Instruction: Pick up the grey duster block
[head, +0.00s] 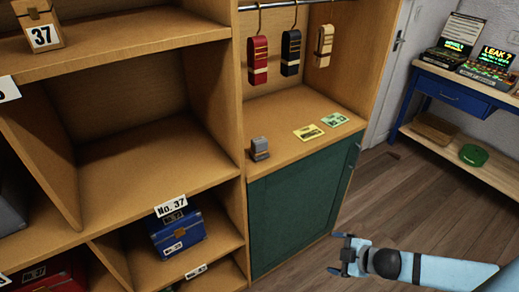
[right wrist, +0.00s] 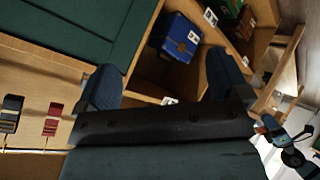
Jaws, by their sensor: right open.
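The grey duster block (head: 260,149) is a small grey block with a brownish band. It stands on the wooden ledge (head: 290,115) above the green cabinet door, near the ledge's left end. My right gripper (head: 338,254) is open and empty. In the head view it is low in front of the green door, below and to the right of the block, well apart from it. In the right wrist view its two dark fingers (right wrist: 165,78) are spread with nothing between them. I cannot make out the duster block in that view. My left gripper is not in view.
Yellow and green cards (head: 309,132) lie on the ledge right of the block. A wooden divider (head: 229,100) rises left of the block. A blue box (head: 178,237) sits in a lower compartment.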

